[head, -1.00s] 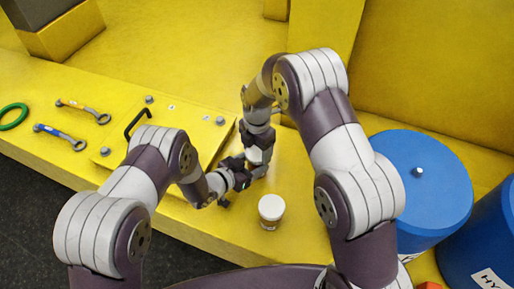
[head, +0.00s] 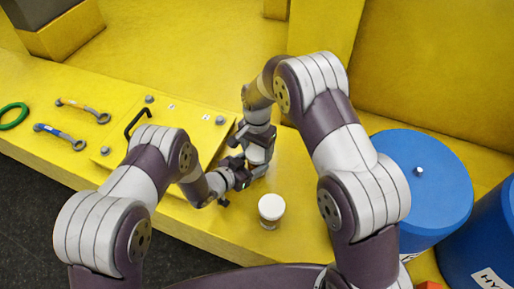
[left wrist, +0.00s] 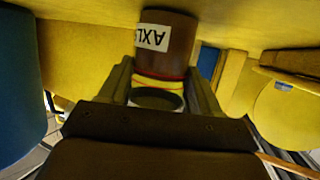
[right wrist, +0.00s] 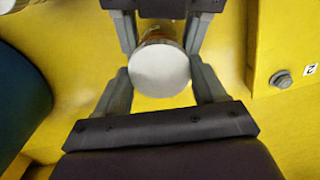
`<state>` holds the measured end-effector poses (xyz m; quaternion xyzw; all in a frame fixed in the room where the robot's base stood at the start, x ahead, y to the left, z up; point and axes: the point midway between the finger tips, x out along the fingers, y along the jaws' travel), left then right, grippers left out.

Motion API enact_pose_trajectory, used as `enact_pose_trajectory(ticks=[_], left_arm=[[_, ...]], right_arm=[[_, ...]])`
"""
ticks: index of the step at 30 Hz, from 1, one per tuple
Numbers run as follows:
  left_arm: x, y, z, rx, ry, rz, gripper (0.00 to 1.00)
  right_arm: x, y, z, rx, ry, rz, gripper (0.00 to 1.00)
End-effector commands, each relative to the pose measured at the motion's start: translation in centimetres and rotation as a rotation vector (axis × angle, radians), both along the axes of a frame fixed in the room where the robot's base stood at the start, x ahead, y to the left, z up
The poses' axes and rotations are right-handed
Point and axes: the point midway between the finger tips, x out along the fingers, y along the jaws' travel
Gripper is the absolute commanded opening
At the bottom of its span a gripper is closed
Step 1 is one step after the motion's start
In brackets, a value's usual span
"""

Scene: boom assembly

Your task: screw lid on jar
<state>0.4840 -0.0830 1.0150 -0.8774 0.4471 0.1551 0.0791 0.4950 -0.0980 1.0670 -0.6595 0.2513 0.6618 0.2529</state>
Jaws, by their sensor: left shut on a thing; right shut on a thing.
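A brown jar (left wrist: 170,38) with a white label, upside down in the left wrist view, stands between the fingertips of my left gripper (left wrist: 161,75), which is shut on it. A white round lid (right wrist: 159,72) lies between the fingers of my right gripper (right wrist: 159,84), which is shut on it. In the right wrist view the lid covers most of the jar, whose brown edge shows behind it. I cannot tell whether lid and jar touch.
A second brown jar with a white lid (head: 271,208) stands on the yellow ledge (head: 300,235), close to my grippers. A bolted yellow plate with a black handle (head: 137,121) lies to the left, then two wrenches and a green ring (head: 13,116). Blue drums (head: 422,190) stand at right.

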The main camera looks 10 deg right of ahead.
Motion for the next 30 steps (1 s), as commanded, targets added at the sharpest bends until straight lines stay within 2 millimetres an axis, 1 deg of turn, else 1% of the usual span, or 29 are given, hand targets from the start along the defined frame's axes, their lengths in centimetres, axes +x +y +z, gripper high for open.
enact_pose_trajectory(ticks=[1, 5, 6, 7, 8, 16, 19, 22, 27, 30], left_arm=[[0.0, 0.0, 0.0, 0.001, 0.001, 0.0, 0.0], [0.0, 0.0, 0.0, 0.001, 0.001, 0.0, 0.0], [0.0, 0.0, 0.0, 0.001, 0.001, 0.0, 0.0], [0.0, 0.0, 0.0, 0.001, 0.001, 0.0, 0.0], [0.0, 0.0, 0.0, 0.001, 0.001, 0.0, 0.0], [0.0, 0.0, 0.0, 0.001, 0.001, 0.0, 0.0], [0.0, 0.0, 0.0, 0.001, 0.001, 0.0, 0.0], [0.0, 0.0, 0.0, 0.001, 0.001, 0.0, 0.0], [0.0, 0.0, 0.0, 0.001, 0.001, 0.0, 0.0], [0.0, 0.0, 0.0, 0.001, 0.001, 0.0, 0.0]], right_arm=[[0.0, 0.0, 0.0, 0.0, -0.001, -0.056, 0.34], [0.0, 0.0, 0.0, 0.0, -0.001, -0.047, 0.34], [0.0, 0.0, 0.0, 0.0, -0.001, -0.046, 0.8], [0.0, 0.0, 0.0, 0.0, -0.001, -0.046, 0.9], [0.0, 0.0, 0.0, 0.001, -0.001, -0.046, 0.96], [0.0, 0.0, 0.0, 0.0, 0.0, -0.044, 0.96], [0.0, 0.0, 0.5, 0.0, -0.001, -0.044, 0.96], [0.1, 0.0, 1.6, 0.0, -0.003, -0.044, 0.96], [0.1, 0.0, 4.0, 0.001, -0.002, -0.043, 0.96], [0.0, 0.0, 4.5, -0.001, 0.001, -0.043, 0.96]])
